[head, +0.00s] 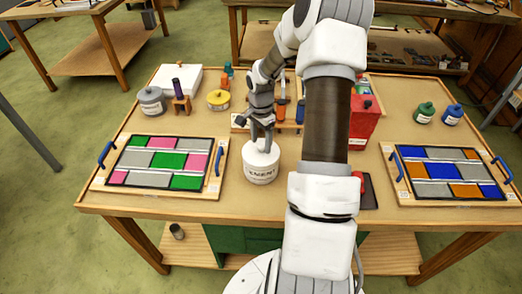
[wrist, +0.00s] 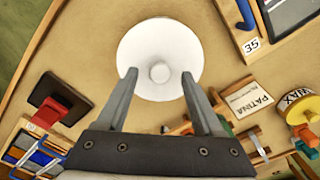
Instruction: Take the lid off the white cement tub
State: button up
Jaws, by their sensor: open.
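The white cement tub (head: 260,176) stands upright near the front middle of the workbench, its label facing the head camera. Its white lid (wrist: 160,40) is on, seen from above in the wrist view as a round disc with a small round knob (wrist: 160,72). My gripper (head: 263,146) is over the tub, pointing down. In the wrist view its two fingers (wrist: 158,76) are open, one on each side of the knob, with a gap to it on both sides. Nothing is held. The exact height of the fingertips against the knob cannot be told.
A pink-and-green panel (head: 165,160) lies left and a blue-and-orange panel (head: 450,172) right. A grey tin (head: 151,102), yellow tin (head: 218,100) and red box (head: 364,122) stand behind.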

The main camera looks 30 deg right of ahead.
jog(key=shift+f, duration=0.35)
jog(key=shift+c, duration=0.3)
grip_shut()
jog(key=shift+r, duration=0.2)
